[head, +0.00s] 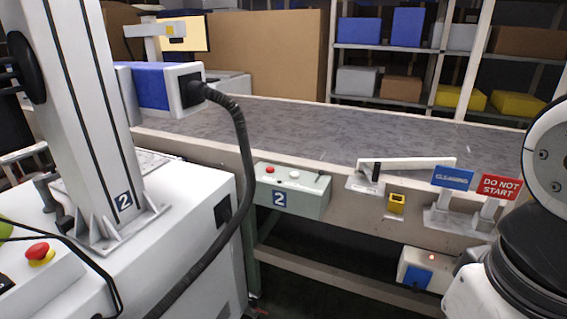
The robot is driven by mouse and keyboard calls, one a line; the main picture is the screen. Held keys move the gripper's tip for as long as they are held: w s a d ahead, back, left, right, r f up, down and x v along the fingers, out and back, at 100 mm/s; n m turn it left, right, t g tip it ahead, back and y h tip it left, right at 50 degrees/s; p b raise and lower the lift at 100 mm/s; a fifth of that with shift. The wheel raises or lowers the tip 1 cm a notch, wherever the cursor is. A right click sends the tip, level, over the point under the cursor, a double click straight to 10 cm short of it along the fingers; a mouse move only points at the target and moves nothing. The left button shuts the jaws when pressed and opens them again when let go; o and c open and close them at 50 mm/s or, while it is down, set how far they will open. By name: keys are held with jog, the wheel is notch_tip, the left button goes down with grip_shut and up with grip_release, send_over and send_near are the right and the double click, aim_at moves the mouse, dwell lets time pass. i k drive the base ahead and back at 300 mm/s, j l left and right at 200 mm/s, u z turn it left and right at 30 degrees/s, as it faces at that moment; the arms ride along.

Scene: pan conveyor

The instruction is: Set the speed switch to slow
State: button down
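A pale green control box (305,205) marked "2" is fixed to the near side of the conveyor (290,130). Its top carries a red button (270,170), a white button (294,174) and a small dark toggle (319,176) at the right end. The toggle may be the speed switch; no speed marking is readable and its setting cannot be told. My gripper is not in view. Only part of my arm shows at the right edge, apart from the control box.
Right of the box are a white bar (420,163) with a black knob, a yellow block (397,204), and "CLEANING" (453,178) and "DO NOT START" (500,187) signs. A white machine (190,215) with a thick black cable (245,150) stands left. The belt is bare.

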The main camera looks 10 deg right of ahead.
aim_at(321, 172)
jog(key=i+j, duration=0.3)
jog(key=i, duration=0.15)
jog(key=i+j+u, duration=0.15)
jog(key=i+j, duration=0.2)
jog(key=i, duration=0.1)
